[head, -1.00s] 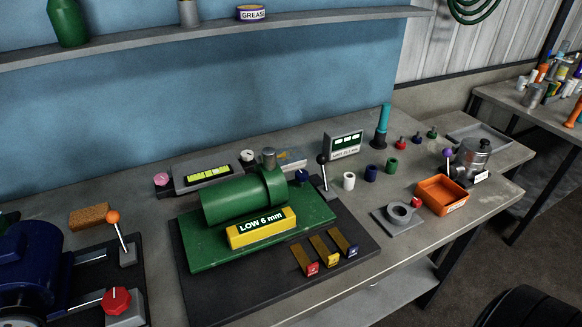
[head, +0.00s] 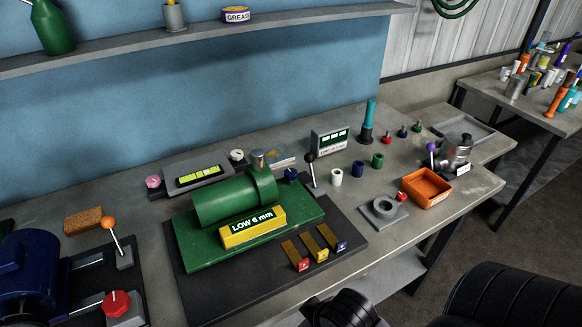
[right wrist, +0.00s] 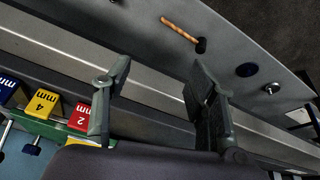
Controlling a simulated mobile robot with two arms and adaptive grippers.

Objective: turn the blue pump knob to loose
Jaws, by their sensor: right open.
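A small dark blue knob (head: 291,174) sits at the back right of the green base plate (head: 200,262), beside the green cylinder (head: 225,200). A blue knob-like part (right wrist: 32,149) also shows at the lower left of the right wrist view; its setting is unreadable in both views. A large blue machine (head: 28,265) stands at the far left, near a red knob (head: 117,303). My right gripper (right wrist: 160,72) is open and empty, over the bench front edge, with the coloured mm blocks to its left. My left gripper is not in view.
A yellow "LOW 6 mm" block (head: 252,228) and red, yellow and blue wedges (head: 318,252) lie in front of the cylinder. A black-knobbed lever (head: 311,170) stands right of the blue knob. A hammer (right wrist: 180,30) lies on a grey surface beyond the bench edge.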

